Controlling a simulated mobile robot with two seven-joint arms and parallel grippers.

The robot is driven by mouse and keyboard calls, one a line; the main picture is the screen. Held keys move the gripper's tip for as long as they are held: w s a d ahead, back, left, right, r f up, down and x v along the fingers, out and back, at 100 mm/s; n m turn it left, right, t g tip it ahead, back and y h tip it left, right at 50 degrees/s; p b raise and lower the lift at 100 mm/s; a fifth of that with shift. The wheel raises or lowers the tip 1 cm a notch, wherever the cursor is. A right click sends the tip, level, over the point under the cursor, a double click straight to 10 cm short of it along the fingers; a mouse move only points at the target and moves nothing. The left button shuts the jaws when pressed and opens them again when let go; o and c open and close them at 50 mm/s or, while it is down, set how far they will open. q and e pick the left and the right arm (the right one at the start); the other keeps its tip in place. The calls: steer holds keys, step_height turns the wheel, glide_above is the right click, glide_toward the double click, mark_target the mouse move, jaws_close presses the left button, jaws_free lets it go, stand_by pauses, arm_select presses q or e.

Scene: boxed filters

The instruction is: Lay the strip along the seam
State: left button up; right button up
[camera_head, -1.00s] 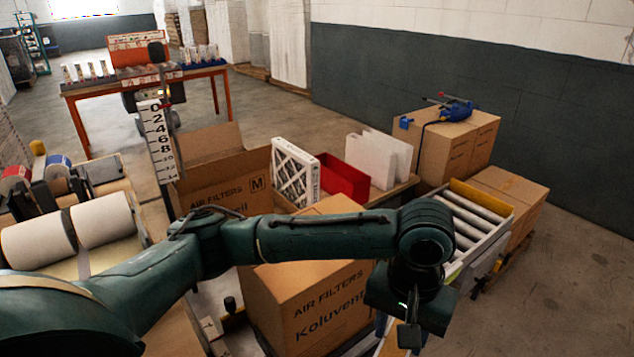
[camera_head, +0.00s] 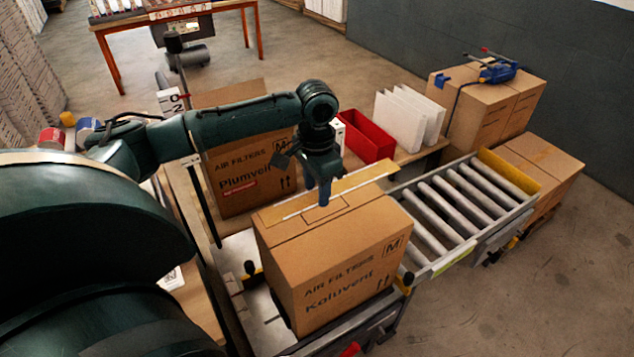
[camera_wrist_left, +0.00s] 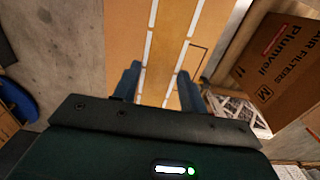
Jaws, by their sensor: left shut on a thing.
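In the left wrist view the strip (camera_wrist_left: 168,45) runs lengthwise between my two fingers (camera_wrist_left: 158,85), with white lines along both sides. I cannot tell whether the strip touches the carton. The seam is not clearly seen beneath it. A thin dark outline shows on the carton top. My right gripper is not in view.
A red bin (camera_head: 368,137) and white filter panels (camera_head: 405,118) stand behind right. A roller conveyor (camera_head: 460,205) lies to the right. A blue tool (camera_head: 497,70) rests on stacked cartons.

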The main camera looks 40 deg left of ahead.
mark_target(316, 196)
arm_select(q)
steer(key=shift+s, duration=0.1)
steer(key=shift+f+b, duration=0.55)
steer(key=shift+f, duration=4.05)
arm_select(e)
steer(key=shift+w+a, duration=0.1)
arm_select(q)
steer(key=o, duration=0.9)
steer(key=shift+c, duration=0.2)
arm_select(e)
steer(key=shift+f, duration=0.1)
arm_select(q)
steer(key=shift+r+p, duration=0.6)
steer(key=shift+r, duration=3.95)
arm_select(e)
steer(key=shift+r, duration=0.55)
